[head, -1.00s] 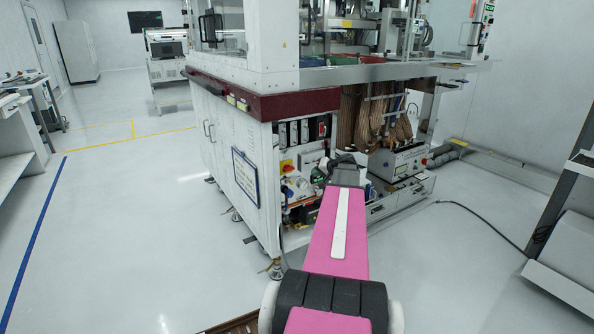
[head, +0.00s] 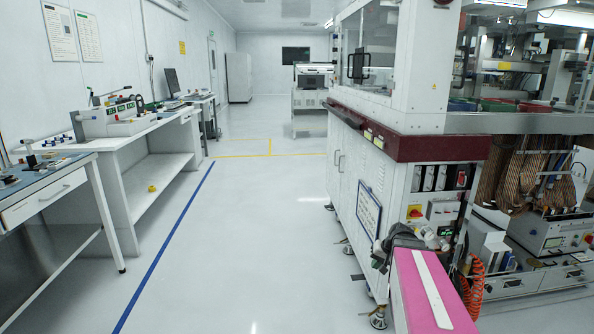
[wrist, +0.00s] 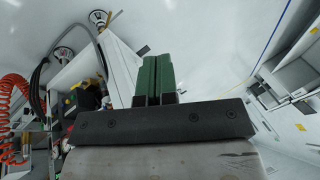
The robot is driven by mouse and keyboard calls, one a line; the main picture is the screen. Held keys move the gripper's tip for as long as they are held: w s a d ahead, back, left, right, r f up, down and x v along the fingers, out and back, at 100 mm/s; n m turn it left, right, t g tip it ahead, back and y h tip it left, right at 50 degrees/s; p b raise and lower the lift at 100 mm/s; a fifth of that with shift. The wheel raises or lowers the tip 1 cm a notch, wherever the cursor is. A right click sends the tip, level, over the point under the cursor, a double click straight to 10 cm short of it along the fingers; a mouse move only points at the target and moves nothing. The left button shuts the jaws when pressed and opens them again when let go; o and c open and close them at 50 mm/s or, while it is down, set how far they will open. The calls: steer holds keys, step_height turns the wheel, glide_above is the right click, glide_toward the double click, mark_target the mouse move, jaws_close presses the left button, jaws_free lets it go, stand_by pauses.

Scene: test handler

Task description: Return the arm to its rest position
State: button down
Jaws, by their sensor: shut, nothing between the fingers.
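My arm, with a pink link, reaches forward at the lower right of the head view, in front of the white test handler cabinet (head: 352,170). In the wrist view my gripper (wrist: 155,62) shows two green fingers side by side, closed together with nothing between them. In the head view the gripper itself is hard to make out beyond the dark end of the arm. The wrist view shows the cabinet's feet and lower side to the left of the fingers, apart from them.
An orange coiled hose (head: 472,287) hangs by the cabinet near my arm; it also shows in the wrist view (wrist: 12,110). White workbenches (head: 160,130) stand along the left wall. The floor (head: 260,240) between benches and cabinet is clear, with a blue line.

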steer(key=s+a+f+n+g+h, duration=0.2)
steer(key=s+a+f+g+h, duration=0.1)
steer(key=s+a, duration=0.7)
steer(key=shift+s+a+f+n+h, duration=0.15)
steer(key=shift+s+a+n+h, duration=0.2)
steer(key=shift+a, duration=0.2)
